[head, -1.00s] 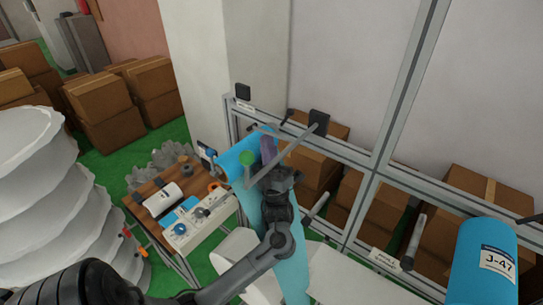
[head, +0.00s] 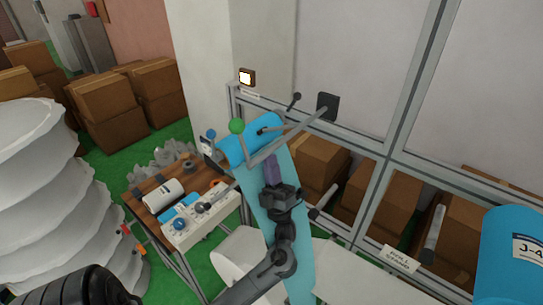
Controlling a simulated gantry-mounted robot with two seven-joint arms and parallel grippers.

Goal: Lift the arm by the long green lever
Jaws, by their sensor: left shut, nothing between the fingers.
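The long lever has a green ball (head: 237,126) at its end, in front of the upper edge of a blue roll (head: 265,124). My left gripper (head: 270,160), with purple fingers, is shut and empty. It is just below the grey bar, in front of the hanging blue sheet (head: 298,240). I cannot tell whether it touches the bar. My right gripper is not in view.
A lit lamp (head: 247,77) sits on the grey frame (head: 375,190). A cart with a wooden top (head: 143,193) and a control panel stands left of the sheet. Another blue roll (head: 513,255) is at right. Stacked white rolls (head: 40,200) fill the left. Boxes (head: 105,105) stand behind.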

